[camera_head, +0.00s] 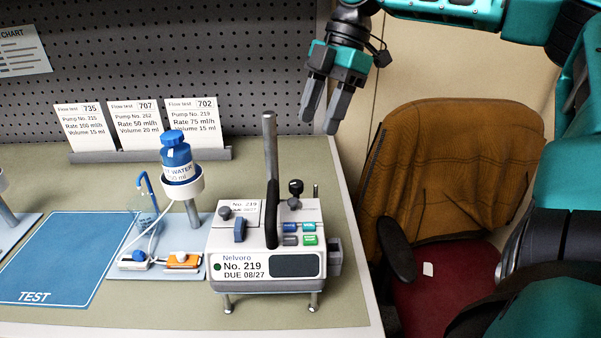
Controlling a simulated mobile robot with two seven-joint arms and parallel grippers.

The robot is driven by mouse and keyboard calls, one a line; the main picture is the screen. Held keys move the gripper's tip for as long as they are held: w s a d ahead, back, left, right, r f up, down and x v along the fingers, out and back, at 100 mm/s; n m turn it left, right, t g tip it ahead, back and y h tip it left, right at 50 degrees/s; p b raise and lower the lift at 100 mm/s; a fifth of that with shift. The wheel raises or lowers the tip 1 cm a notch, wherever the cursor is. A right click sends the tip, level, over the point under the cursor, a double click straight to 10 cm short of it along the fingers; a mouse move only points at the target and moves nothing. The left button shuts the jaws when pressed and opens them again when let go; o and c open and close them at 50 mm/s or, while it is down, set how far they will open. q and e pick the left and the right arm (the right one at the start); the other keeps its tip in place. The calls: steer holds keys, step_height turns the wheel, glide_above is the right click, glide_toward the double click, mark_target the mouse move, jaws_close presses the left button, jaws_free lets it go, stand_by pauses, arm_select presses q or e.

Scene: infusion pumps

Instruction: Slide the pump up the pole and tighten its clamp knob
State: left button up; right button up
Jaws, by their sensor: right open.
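The white pump (234,248), labelled Nelvoro No. 219, DUE 08/27, stands on short legs near the right front of the bench. A grey pole (268,141) rises behind its black handle (271,214); the handle hides the pole's lower part. A black knob (295,187) stands on a short stem at the pump's top right. A grey block (334,257) sticks out from its right side; I cannot tell which part is the clamp knob. My right gripper (324,116) is open and empty, pointing down, above and right of the pole, touching nothing. My left gripper is out of view.
Left of the pump, a blue WATER bottle (176,158) sits in a stand, with tubing and a clear cup (146,222). A blue TEST mat (62,262) is empty. Flow test cards (137,127) stand behind. A brown chair (455,160) is beyond the bench's right edge.

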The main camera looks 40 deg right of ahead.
mark_target(298, 182)
steer(key=x, duration=1.1)
steer(key=shift+f+b, duration=0.3)
steer(key=shift+b, duration=0.05)
jaws_close()
